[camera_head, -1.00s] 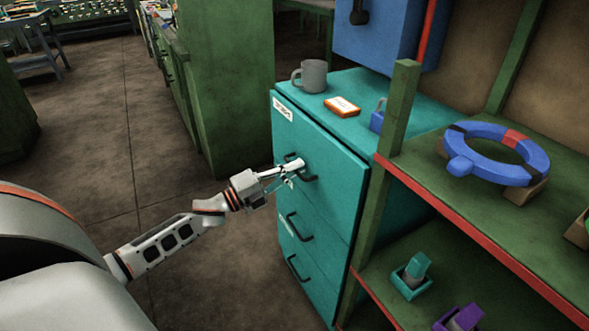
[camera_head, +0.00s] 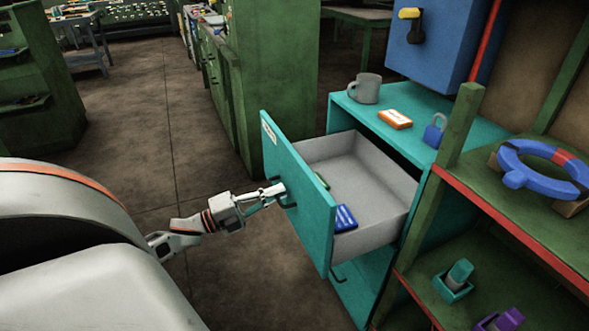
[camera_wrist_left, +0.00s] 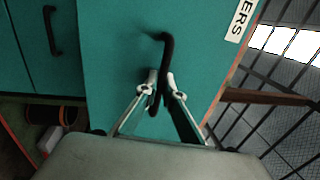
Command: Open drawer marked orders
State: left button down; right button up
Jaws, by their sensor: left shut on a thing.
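The top drawer (camera_head: 295,195) of the teal cabinet stands pulled well out, its grey inside showing. My left gripper (camera_head: 277,190) is shut on the drawer's black handle (camera_head: 286,200). In the left wrist view its fingertips (camera_wrist_left: 162,92) sit on both sides of the handle (camera_wrist_left: 168,60). My right gripper is not in view.
A grey mug (camera_head: 364,88), an orange-and-white box (camera_head: 395,119) and a blue padlock (camera_head: 434,133) stand on the cabinet top. A green shelf (camera_head: 500,205) with a blue ring (camera_head: 540,172) is at the right. The floor (camera_head: 150,130) left of the drawer is clear.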

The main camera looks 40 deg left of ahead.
pick_arm(q)
jog(key=shift+r+v, duration=0.15)
jog(key=shift+v, duration=0.7)
jog(key=shift+r+v, duration=0.2)
jog(key=shift+v, duration=0.6)
jog(key=shift+r+v, duration=0.15)
jog(key=shift+v, duration=0.7)
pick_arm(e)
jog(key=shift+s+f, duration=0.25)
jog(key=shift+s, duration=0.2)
pick_arm(q)
jog(key=shift+s+a, duration=0.1)
jog(key=c, duration=2.2)
grip_release()
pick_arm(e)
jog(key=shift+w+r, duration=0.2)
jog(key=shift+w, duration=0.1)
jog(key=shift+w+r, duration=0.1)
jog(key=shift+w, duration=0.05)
pick_arm(q)
jog(key=v, duration=1.2)
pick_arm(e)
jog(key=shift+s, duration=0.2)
